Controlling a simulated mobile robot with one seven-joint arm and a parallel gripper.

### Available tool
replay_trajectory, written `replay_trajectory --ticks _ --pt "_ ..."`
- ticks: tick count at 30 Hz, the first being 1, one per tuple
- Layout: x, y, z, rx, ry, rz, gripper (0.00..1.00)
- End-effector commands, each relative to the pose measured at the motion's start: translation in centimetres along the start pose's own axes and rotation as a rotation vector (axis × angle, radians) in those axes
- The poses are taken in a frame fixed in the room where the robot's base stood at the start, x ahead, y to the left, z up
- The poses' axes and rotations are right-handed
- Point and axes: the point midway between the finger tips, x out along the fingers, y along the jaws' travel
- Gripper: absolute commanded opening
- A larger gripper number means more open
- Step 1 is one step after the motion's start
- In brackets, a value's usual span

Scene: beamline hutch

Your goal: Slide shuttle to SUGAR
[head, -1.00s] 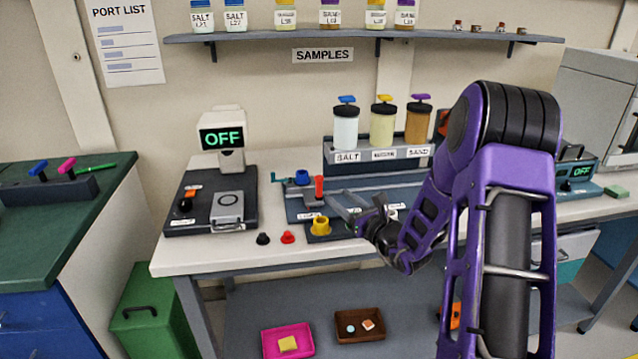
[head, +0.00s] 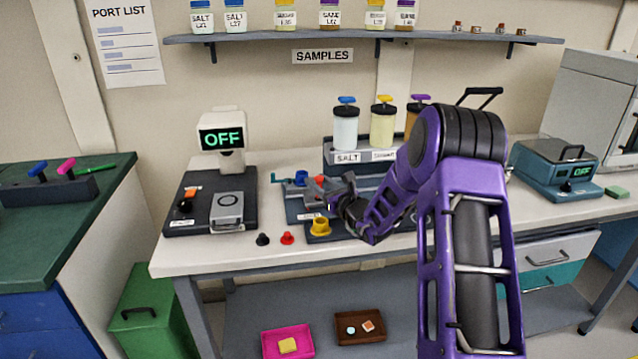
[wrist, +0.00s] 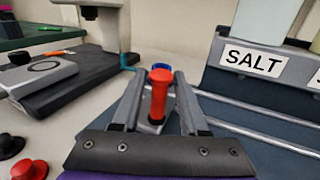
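The shuttle's upright red handle (wrist: 160,94) stands on a small grey base by the rails (wrist: 255,133), at the left end of the dispenser station. In the head view the handle (head: 319,180) is partly hidden by my gripper. In the wrist view my gripper (wrist: 158,82) is open, with one finger on each side of the handle and a gap on both sides. The SALT label (wrist: 254,61) is on the rack to the right. In the head view the SALT dispenser (head: 346,128) is left of a pale yellow one (head: 383,125); the second label is too blurred to read.
A balance reading OFF (head: 222,139) stands at the left. A blue knob (wrist: 161,66) is just behind the handle. My arm hides the rack's right part.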

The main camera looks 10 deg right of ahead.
Motion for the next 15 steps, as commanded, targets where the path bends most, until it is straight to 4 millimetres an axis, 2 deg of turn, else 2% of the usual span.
replay_trajectory --ticks 1,6,15 --pt "-0.01 0.0 0.0 0.0 0.0 0.0 0.32" --pt "-0.03 0.0 0.01 0.0 0.0 0.0 0.02" --pt "-0.04 0.0 0.0 -0.001 0.0 0.0 0.0"
